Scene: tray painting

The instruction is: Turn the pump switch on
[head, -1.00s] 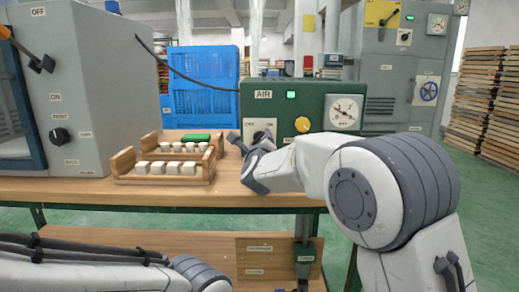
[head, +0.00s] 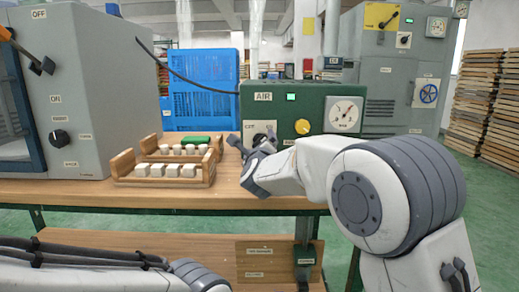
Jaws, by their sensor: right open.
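A wooden tray (head: 123,163) with several white blocks and a green piece (head: 196,140) stands left of my right gripper. A grey cabinet (head: 95,70) with a dark knob fills the left. The bench's front edge (head: 130,207) is clear.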

